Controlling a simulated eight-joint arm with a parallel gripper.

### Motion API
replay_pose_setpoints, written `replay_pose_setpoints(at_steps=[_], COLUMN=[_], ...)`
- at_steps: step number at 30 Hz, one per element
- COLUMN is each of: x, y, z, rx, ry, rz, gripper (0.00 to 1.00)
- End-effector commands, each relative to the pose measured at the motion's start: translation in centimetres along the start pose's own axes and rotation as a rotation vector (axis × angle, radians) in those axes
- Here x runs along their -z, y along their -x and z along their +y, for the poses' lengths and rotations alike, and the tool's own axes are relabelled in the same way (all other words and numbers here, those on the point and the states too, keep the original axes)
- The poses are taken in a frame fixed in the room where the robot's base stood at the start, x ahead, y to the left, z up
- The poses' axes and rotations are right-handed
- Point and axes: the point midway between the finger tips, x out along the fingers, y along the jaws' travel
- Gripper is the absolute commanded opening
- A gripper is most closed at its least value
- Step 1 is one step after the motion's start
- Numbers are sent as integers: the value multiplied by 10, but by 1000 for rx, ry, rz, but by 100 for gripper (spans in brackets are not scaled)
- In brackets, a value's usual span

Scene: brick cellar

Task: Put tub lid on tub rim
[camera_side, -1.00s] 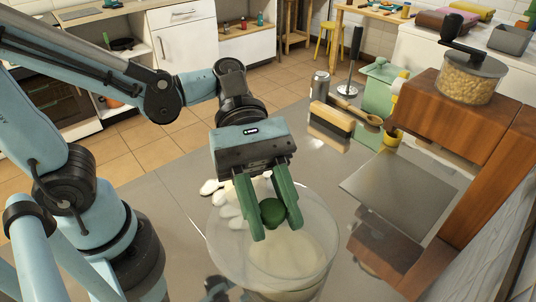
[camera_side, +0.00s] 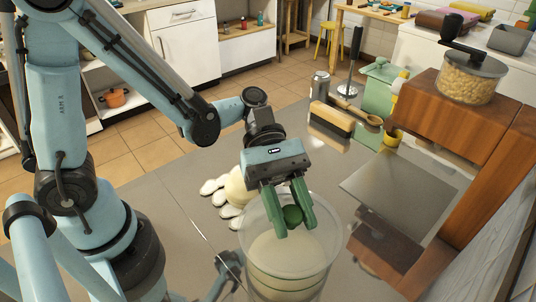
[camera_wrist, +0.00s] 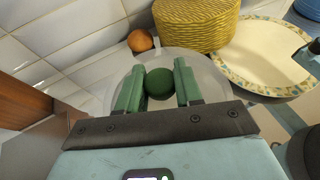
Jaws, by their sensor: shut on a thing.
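The tub lid is a clear disc with a round green knob (camera_side: 292,214). My gripper (camera_side: 296,228) is shut on this knob, with one green finger on each side. The tub (camera_side: 290,272) is clear, with pale cream contents, and stands on the grey worktop below my gripper. In the side view the lid and the tub rim overlap, so I cannot tell whether they touch. In the wrist view the lid (camera_wrist: 207,77) spreads around and beyond my gripper (camera_wrist: 158,75), and the tub is not distinguishable beneath it.
A white lobed thing (camera_side: 213,188) lies behind the tub. A brush (camera_side: 332,118), a grinder (camera_side: 473,75) on a wooden block and a shiny plate (camera_side: 398,188) are to the right. The wrist view shows an orange ball (camera_wrist: 140,40), a yellow woven stack (camera_wrist: 196,25) and a patterned plate (camera_wrist: 265,55).

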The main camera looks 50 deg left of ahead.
Motion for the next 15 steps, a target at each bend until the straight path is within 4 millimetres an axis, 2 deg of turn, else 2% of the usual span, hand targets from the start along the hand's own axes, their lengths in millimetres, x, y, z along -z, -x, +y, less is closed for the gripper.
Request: replay_pose_setpoints(at_steps=[14,15], x=[7,6], y=[-3,-3], z=[0,0], rx=[0,0], ry=[0,0], rz=[0,0], gripper=[0,41])
